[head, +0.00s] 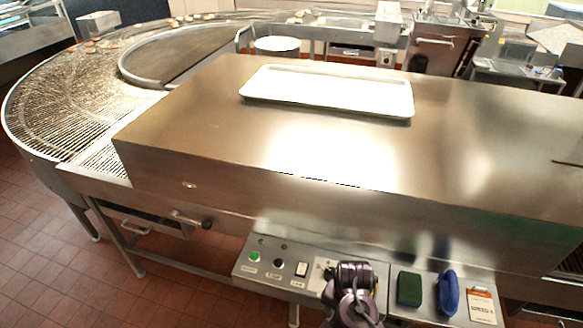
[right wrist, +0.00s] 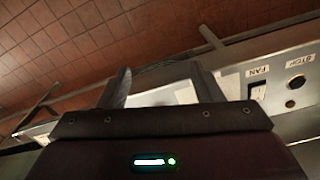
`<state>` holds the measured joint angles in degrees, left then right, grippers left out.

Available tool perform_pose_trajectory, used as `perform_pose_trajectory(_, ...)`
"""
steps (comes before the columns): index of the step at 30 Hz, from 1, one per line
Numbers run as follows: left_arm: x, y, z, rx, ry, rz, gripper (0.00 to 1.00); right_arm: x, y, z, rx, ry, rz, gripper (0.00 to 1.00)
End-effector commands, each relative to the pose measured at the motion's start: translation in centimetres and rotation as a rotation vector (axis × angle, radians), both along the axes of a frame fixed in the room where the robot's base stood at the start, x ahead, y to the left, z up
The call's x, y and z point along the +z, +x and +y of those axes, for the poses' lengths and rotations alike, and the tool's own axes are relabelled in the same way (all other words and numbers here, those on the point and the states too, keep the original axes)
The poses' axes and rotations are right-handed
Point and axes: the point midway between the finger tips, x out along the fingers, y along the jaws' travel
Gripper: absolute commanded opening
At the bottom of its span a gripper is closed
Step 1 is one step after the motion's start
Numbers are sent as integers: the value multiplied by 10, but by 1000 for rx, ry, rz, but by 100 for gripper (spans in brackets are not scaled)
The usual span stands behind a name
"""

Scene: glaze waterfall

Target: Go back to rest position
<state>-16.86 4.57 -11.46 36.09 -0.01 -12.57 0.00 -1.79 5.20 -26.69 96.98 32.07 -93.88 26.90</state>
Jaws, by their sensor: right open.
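My right gripper (right wrist: 160,78) is open and empty in the right wrist view, its two dark fingers apart above the edge of the control panel. In the head view my dark arm (head: 352,295) comes up from the bottom, over the control panel (head: 250,272); its fingers cannot be made out there. The panel carries a green button (head: 254,257), a black button (head: 278,264) and a rocker switch (head: 302,269). In the right wrist view the FAN switch (right wrist: 258,92) and the STOP button (right wrist: 296,81) are right of the fingers. My left gripper is not in view.
A steel hood (head: 200,140) with a white tray (head: 330,108) on top spans the middle. A green sponge (head: 410,289), a blue brush (head: 447,292) and a card (head: 481,305) lie right of my arm. The curved wire conveyor (head: 60,100) is left; floor (head: 60,250) shows lower left.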

Motion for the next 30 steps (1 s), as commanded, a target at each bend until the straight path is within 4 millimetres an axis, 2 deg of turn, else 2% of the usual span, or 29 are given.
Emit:
perform_pose_trajectory(8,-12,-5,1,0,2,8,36,-60,-4,-21,80,-64,-11,59)
perform_pose_trajectory(14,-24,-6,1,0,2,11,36,-130,-18,-44,190,-122,-17,59)
perform_pose_trajectory(17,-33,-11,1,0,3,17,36,-176,-34,-58,269,-149,-17,59)
perform_pose_trajectory(20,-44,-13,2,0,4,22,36,-237,-65,-75,377,-165,-14,59)
perform_pose_trajectory(21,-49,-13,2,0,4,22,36,-263,-81,-81,426,-166,-12,59)
perform_pose_trajectory(23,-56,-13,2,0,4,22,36,-299,-109,-90,499,-159,-13,59)
perform_pose_trajectory(24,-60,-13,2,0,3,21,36,-322,-130,-94,544,-149,-14,59)
perform_pose_trajectory(26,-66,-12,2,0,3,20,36,-351,-162,-99,605,-130,-20,59)
perform_pose_trajectory(27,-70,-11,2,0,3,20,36,-368,-184,-101,640,-114,-22,59)
perform_pose_trajectory(30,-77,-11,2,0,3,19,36,-399,-234,-104,708,-73,-34,59)
